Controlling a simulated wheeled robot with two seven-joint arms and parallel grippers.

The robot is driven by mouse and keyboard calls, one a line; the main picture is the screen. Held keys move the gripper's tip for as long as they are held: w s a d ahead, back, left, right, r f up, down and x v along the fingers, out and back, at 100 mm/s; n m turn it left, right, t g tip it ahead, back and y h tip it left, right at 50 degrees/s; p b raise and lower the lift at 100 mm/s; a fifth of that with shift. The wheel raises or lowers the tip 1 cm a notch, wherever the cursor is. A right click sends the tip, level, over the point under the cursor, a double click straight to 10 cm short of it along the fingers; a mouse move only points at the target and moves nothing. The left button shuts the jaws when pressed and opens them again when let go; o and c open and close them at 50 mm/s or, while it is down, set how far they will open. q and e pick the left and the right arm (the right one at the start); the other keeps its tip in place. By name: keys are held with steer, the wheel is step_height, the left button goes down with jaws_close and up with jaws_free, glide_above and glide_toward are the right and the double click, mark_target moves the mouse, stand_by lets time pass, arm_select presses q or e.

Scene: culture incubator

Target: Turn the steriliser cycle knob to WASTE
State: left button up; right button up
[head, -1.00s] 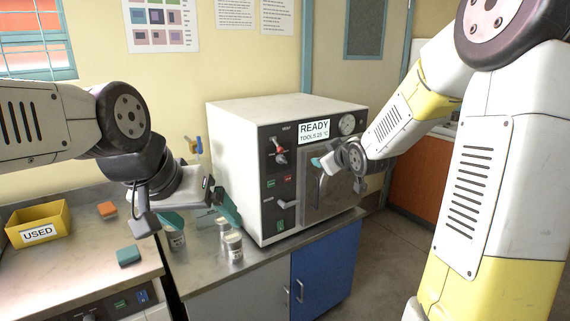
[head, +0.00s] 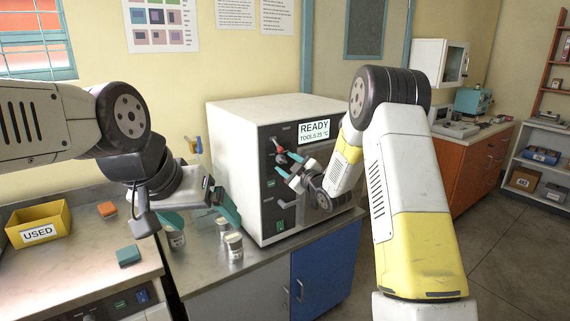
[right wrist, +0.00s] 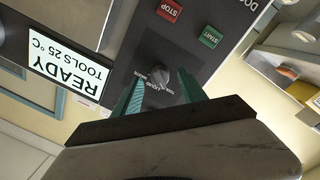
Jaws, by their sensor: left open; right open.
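The steriliser (head: 235,125) is a white box with a dark front panel; its display (head: 314,132) reads READY, TOOLS 25 °C. The cycle knob (right wrist: 159,75) is small and dark grey, with small labels beside it; its exact setting is hard to read. In the head view the knob (head: 280,152) is on the upper left of the panel. My right gripper (head: 288,165) is open in front of the panel. In the right wrist view its teal fingertips (right wrist: 160,86) are spread either side of the knob; contact cannot be told. My left gripper (head: 203,218) is open and empty above the counter.
A red STOP button (right wrist: 169,10) and a green START button (right wrist: 211,37) are close to the knob. Several metal canisters (head: 234,246) stand on the counter below my left gripper. A yellow USED bin (head: 38,224) is at the left.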

steer(key=shift+x, duration=0.8)
jaws_close()
steer(key=shift+m, duration=0.3)
steer(key=shift+s+m+g+y, duration=0.15)
steer(key=shift+m+g, duration=0.25)
steer(key=shift+m, duration=4.65)
steer(key=shift+w+m+g+y, duration=0.1)
steer(key=shift+m+g+y, duration=0.25)
steer(key=shift+m, duration=4.7)
steer(key=shift+r, duration=0.1)
